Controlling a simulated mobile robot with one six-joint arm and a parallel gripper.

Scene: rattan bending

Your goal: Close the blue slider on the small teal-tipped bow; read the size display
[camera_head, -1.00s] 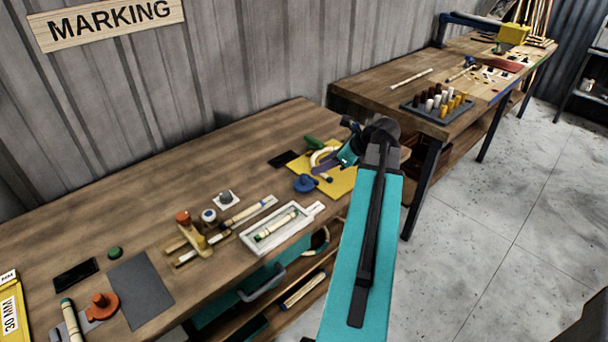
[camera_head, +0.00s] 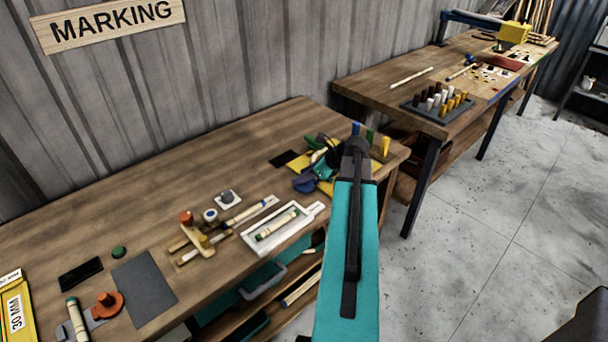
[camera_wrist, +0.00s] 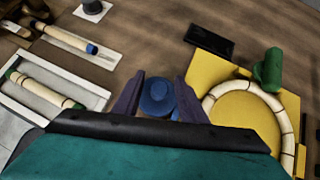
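The blue slider (camera_wrist: 157,99) shows as a round blue knob in the wrist view, at the left of the yellow board (camera_wrist: 207,72). It also shows in the head view (camera_head: 303,184). My gripper (camera_wrist: 160,78) is open, with its dark fingers on either side of the knob; I cannot tell whether they touch it. The small bow (camera_wrist: 212,98) is a cream, dark-banded curve on the board, right of the slider; its teal tips cannot be made out. A black display-like panel (camera_wrist: 208,40) lies behind, with no readable figures. My wrist hides part of the board.
A green knob (camera_wrist: 268,68) stands by the bow. A white tray with a rattan piece (camera_head: 312,212) lies left of the board. Colored upright pegs (camera_head: 386,146) stand at the bench's right end. The bench behind the panel is clear.

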